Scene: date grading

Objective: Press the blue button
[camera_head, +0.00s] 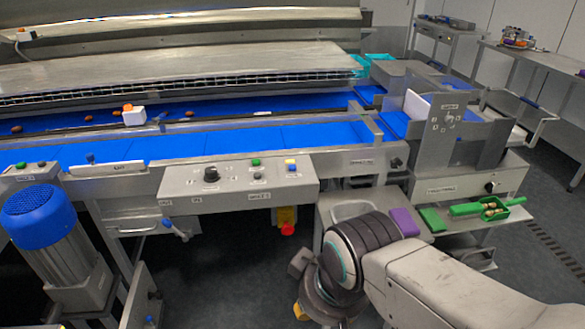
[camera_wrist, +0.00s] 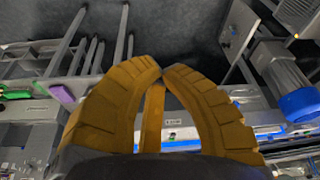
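The blue button (camera_head: 291,162) sits in a small yellow-and-white housing at the right part of a grey control panel (camera_head: 185,191), on the front of the blue conveyor. My gripper (camera_wrist: 162,73) has its two yellow fingers together at the tips in the wrist view, with nothing seen between them. In the head view my arm is at the lower right, below and right of the panel, and the gripper is mostly hidden behind its wrist. My gripper is apart from the button. I cannot pick out the blue button in the wrist view.
A green button (camera_head: 256,162) and a black knob (camera_head: 211,174) share the panel. A red emergency stop (camera_head: 287,229) hangs below it. A blue-topped motor (camera_head: 40,213) stands at left. A purple block (camera_head: 404,222) and a green tray (camera_head: 517,210) lie at right.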

